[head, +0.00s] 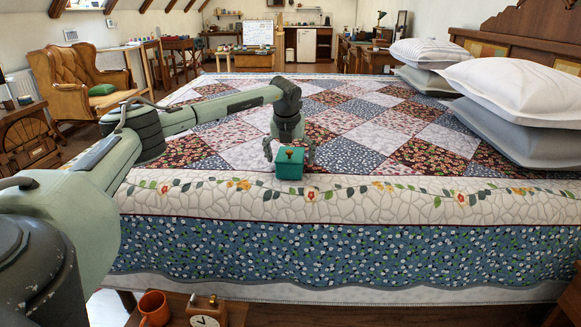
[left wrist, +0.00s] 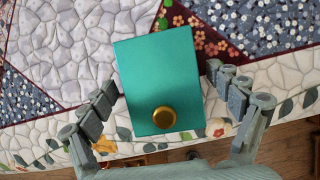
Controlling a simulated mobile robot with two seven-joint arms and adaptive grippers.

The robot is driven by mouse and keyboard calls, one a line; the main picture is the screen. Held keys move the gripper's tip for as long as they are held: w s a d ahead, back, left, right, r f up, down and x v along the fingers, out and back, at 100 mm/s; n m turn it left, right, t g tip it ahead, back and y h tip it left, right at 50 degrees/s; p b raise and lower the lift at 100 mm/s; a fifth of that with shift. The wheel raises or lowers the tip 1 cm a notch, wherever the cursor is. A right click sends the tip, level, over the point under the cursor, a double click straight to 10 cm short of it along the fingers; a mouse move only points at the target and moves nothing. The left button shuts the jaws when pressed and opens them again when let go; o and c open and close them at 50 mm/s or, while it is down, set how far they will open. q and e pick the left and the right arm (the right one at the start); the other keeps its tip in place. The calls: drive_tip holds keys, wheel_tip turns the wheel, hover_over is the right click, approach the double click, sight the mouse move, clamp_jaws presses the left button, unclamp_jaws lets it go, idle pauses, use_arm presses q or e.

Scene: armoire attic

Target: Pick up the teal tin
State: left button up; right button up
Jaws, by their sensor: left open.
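The teal tin (head: 289,165) is a small box with a round brass knob, and it sits on the quilted bed near its front edge. In the left wrist view the teal tin (left wrist: 158,80) lies between the fingers, with its gold knob toward the bottom of the picture. My left gripper (head: 288,152) is over the tin from above, one finger on each side. In the left wrist view its open fingers (left wrist: 163,92) show a gap to the tin on both sides. My right gripper is in neither view.
The bed's quilt (head: 400,240) hangs down the near side. Pillows (head: 512,92) are stacked at the right. An orange mug (head: 154,307) and a small clock (head: 206,312) stand on a wooden surface at the bottom. The quilt around the tin is clear.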

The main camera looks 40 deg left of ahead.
use_arm(q)
drive_tip(key=shift+c, duration=0.3)
drive_tip(key=c, duration=1.4)
drive_tip(key=shift+r, duration=0.1)
